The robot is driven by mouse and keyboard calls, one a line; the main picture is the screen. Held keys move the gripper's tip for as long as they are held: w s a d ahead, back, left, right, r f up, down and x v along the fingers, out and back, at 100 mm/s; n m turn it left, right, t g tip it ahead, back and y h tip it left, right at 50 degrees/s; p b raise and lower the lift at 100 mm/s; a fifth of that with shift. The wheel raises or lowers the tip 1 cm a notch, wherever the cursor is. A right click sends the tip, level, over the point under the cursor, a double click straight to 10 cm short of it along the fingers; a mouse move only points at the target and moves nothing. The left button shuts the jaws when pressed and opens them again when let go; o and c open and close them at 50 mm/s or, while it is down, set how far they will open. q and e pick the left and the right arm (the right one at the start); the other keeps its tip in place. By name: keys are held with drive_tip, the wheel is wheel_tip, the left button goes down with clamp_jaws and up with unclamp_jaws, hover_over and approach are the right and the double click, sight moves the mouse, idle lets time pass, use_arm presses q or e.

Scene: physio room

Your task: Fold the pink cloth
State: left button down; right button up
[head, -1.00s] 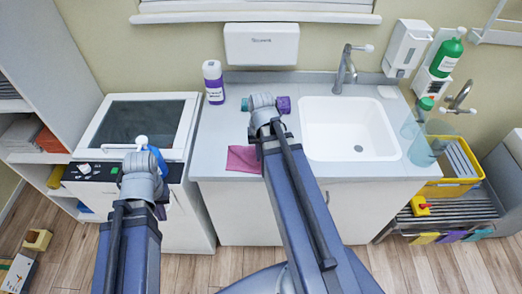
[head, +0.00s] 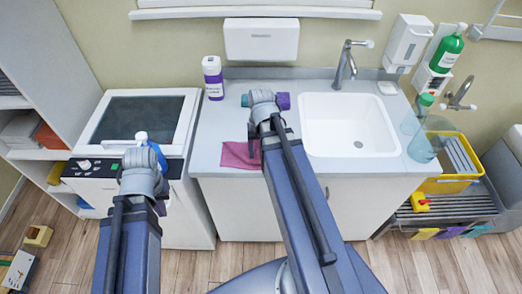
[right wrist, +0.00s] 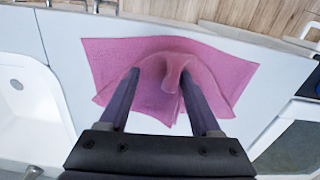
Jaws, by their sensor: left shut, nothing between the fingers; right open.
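The pink cloth (head: 238,155) lies near the front edge of the counter, left of the sink, partly covered by my right arm. In the right wrist view the cloth (right wrist: 110,60) is spread unevenly, with a raised, rumpled fold in its middle. My right gripper (right wrist: 160,75) is open, its two fingers apart over the cloth, with the raised fold between them near the right finger. I cannot tell whether the fingers touch it. My left gripper (head: 160,208) is mostly hidden behind its arm, in front of the cabinet left of the counter; it is shut and empty.
The sink (head: 350,126) is right of the cloth. A white bottle with a purple label (head: 213,78) stands at the back of the counter. A teal and purple object (head: 283,101) is partly hidden behind my right arm. A dark-lidded unit (head: 135,118) stands left.

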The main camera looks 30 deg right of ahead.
drive_tip(key=o, duration=0.5)
drive_tip(key=shift+s, duration=0.1)
